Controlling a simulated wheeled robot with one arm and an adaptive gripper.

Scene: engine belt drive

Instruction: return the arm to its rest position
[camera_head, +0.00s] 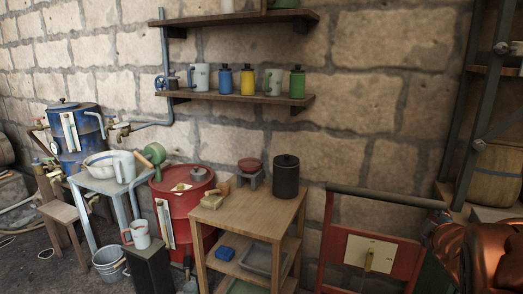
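Copper-coloured parts of my arm fill the bottom right corner of the head view. They are cut off by the right and bottom edges. A dark joint shows at their left side. I can make out no gripper fingers, so whether my gripper is open or holds anything does not show.
A red frame with a white lever plate (369,252) stands just left of my arm. A wooden table (243,227) bears a black canister (286,177). Left are a red drum (176,212) and a blue boiler (80,135). A wall shelf (240,97) holds several cans.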

